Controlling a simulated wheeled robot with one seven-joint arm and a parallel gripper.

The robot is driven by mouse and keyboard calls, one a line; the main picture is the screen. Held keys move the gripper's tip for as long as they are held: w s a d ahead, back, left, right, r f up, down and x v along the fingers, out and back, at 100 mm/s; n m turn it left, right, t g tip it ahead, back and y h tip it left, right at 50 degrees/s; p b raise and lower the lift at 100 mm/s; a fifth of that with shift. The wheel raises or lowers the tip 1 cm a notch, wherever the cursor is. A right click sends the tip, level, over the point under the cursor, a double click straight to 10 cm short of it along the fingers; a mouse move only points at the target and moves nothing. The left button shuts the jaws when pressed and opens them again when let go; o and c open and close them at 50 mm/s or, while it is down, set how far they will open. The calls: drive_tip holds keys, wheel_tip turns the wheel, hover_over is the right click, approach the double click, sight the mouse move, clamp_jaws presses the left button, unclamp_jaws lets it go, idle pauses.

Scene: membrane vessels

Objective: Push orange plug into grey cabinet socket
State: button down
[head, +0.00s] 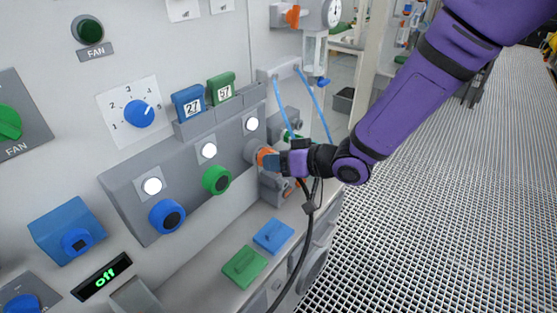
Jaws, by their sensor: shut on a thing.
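My gripper (276,161) is shut on the orange plug (265,158), at the right end of the sloped grey panel. Only a small part of the plug shows; the jaws hide the rest. The plug is right at a round grey socket (252,151) on the grey cabinet (130,178). I cannot tell how deep the plug sits in it. A black cable (301,245) hangs down below my gripper.
Blue (167,216) and green (216,180) round fittings sit left on the same panel. Blue (273,236) and green (244,267) blocks lie on the ledge below. Thin blue tubes (281,104) run behind my gripper. Grated floor (440,220) is open at right.

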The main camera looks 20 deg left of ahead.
drive_tip(key=shift+w+a, duration=0.15)
drive_tip(key=shift+a, duration=0.25)
idle(0.4)
drive_tip(key=c, duration=0.5)
unclamp_jaws()
drive_tip(key=v, duration=1)
drive_tip(key=shift+d+r, duration=0.2)
drive_tip(key=shift+d, duration=0.1)
